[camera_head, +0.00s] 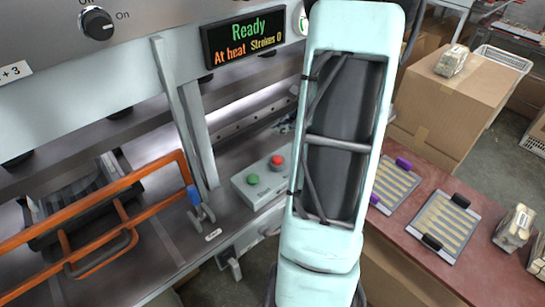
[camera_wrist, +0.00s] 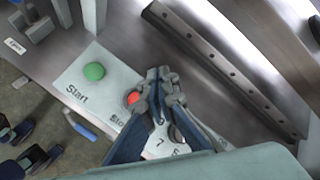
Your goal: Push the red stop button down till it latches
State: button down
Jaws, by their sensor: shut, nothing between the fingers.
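The red stop button (camera_head: 277,161) sits on a pale control box (camera_head: 241,190) beside a green start button (camera_head: 253,179). In the wrist view the red button (camera_wrist: 132,98) shows just left of my gripper (camera_wrist: 160,76), and the fingers cover part of it. My gripper's fingers are together with nothing between them. I cannot tell whether the fingertips touch the button. In the head view my arm hides the gripper. The green button (camera_wrist: 94,71) lies farther left, by the word Start.
An orange guard frame (camera_head: 120,205) and a blue-tipped toggle clamp (camera_head: 196,205) stand left of the box. The press display (camera_head: 243,38) reads Ready, At heat, Strokes 0. Trays (camera_head: 446,222) lie on a red table.

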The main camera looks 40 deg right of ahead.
jog(key=b, duration=0.6)
send_over(279, 159)
notch_tip(279, 159, down, 8)
jog(key=shift+w+r, duration=0.1)
jog(key=shift+r, duration=0.15)
jog(key=shift+f+b, duration=0.55)
jog(key=shift+f, duration=0.15)
jog(key=shift+f, duration=0.1)
dwell(0.6)
jog(key=shift+f+b, duration=0.3)
jog(key=shift+b, duration=0.3)
jog(key=shift+f+b, duration=0.6)
jog(key=shift+b, duration=0.15)
dwell(0.5)
jog(key=shift+r, duration=0.15)
jog(key=shift+r+p, duration=0.7)
jog(key=shift+r, duration=0.2)
jog(key=shift+r, duration=0.1)
